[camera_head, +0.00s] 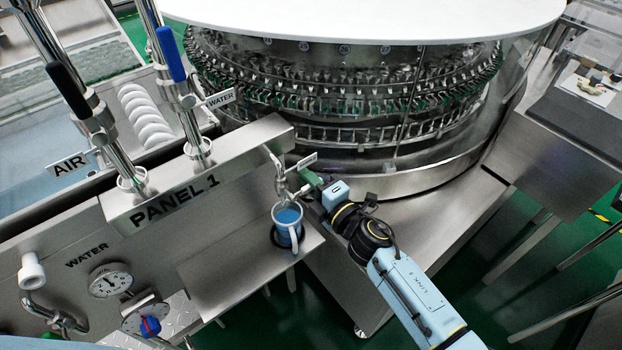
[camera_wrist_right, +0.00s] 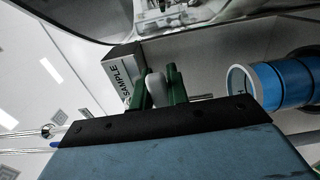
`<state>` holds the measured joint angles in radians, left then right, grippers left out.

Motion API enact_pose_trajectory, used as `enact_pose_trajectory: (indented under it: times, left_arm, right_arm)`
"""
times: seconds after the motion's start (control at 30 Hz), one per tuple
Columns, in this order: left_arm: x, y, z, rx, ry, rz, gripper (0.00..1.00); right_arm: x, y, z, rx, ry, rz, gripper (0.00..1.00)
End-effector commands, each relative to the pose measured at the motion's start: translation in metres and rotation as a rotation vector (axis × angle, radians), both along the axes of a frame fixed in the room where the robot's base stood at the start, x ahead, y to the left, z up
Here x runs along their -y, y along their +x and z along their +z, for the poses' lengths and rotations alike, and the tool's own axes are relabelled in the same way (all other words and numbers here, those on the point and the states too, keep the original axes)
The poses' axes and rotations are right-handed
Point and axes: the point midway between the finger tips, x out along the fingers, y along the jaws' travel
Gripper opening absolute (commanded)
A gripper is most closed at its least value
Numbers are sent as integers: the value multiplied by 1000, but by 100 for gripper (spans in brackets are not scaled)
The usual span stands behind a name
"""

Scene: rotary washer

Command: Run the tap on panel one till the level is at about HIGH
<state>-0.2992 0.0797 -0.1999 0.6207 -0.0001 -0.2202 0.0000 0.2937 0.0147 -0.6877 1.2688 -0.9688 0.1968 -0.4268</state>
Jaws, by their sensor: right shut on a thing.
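Panel one (camera_head: 185,190) is the steel box lettered PANEL 1. Its small sample tap (camera_head: 281,184) sticks out at the right end, beside a small label. My right gripper (camera_head: 309,178) has green fingers shut on the tap's pale handle (camera_wrist_right: 155,87), which shows between them in the wrist view. A cup (camera_head: 295,236) with a white rim and handle stands upright under the tap, with blue inside. In the wrist view the cup (camera_wrist_right: 278,84) lies to the right, with blue bands. I cannot read a HIGH mark or the exact level. My left gripper is out of view.
The cup is on a steel shelf (camera_head: 222,272). The round washer (camera_head: 345,90) fills the back. Black AIR and blue WATER levers (camera_head: 171,54) rise on the left. A WATER gauge (camera_head: 110,281) and valve are at the lower left. A steel surface lies behind my right arm.

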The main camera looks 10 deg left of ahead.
Motion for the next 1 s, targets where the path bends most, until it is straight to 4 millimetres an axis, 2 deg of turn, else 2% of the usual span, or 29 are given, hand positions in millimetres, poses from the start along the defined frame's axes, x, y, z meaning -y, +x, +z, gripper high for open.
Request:
enact_pose_trajectory:
  times: [0.13,0.17,0.3,0.67,0.83,1.0]
  left_arm:
    - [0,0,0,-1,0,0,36]
    - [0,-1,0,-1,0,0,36]
    - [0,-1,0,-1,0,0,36]
    - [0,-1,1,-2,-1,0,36]
    - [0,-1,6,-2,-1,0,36]
    - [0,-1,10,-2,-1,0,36]
  right_arm:
    - [0,0,1,7,-3,1,0]
    - [0,0,1,7,-3,1,20]
    - [0,0,1,5,-2,1,38]
    - [4,-3,0,2,-1,-1,38]
    - [22,-19,0,0,-3,-1,38]
    - [51,-46,0,1,-3,-1,38]
